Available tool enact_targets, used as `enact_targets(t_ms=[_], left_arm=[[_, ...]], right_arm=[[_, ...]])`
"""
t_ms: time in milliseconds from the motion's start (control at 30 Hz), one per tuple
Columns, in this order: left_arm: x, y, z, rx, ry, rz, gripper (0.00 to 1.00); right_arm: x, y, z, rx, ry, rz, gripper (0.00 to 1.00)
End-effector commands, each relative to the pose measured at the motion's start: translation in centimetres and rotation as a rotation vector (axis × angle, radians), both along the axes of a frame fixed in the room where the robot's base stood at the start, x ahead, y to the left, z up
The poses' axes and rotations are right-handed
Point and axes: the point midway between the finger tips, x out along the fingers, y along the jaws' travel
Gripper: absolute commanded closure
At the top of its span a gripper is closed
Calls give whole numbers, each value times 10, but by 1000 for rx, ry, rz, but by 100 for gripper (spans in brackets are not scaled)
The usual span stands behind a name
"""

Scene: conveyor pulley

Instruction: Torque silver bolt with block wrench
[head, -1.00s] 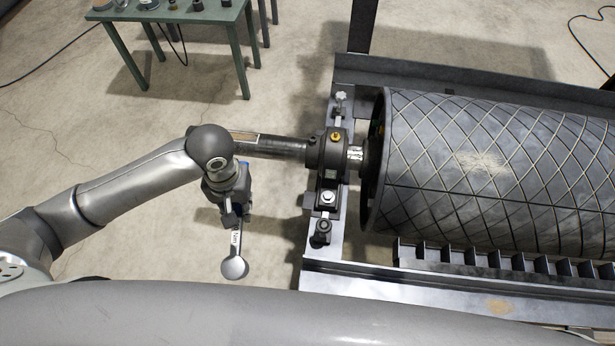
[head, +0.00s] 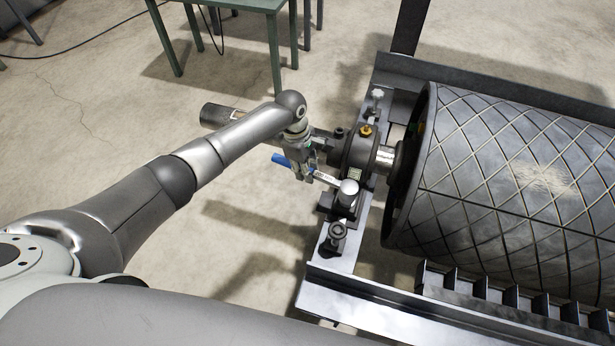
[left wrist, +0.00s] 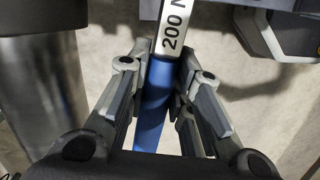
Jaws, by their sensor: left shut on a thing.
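The wrench has a blue handle (head: 284,160), a silver shaft marked "200 N" (left wrist: 172,28) and a round silver head (head: 348,188). My left gripper (head: 306,172) is shut on the wrench; in the left wrist view its fingers (left wrist: 164,68) close on both sides of the blue handle. The wrench head appears over the front foot of the black bearing block (head: 359,155). The silver bolt there is hidden by the head, and I cannot tell whether the head touches it. My right gripper is not in view.
The large grooved pulley drum (head: 510,170) stands right of the block on a steel frame (head: 375,310). A green table (head: 240,4) is at the back. Bare floor lies to the left.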

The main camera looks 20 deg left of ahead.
Motion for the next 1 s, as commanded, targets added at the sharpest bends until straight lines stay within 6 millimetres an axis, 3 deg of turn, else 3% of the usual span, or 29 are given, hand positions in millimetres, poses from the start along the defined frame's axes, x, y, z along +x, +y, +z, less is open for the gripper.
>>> enact_targets(t_ms=[100,533,1000], left_arm=[[6,-2,-8,-9,-2,46,100],[7,-2,-6,-11,0,55,100],[-13,-2,0,-12,2,199,100]], right_arm=[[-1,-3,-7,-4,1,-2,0],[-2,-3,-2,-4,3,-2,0],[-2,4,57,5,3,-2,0]])
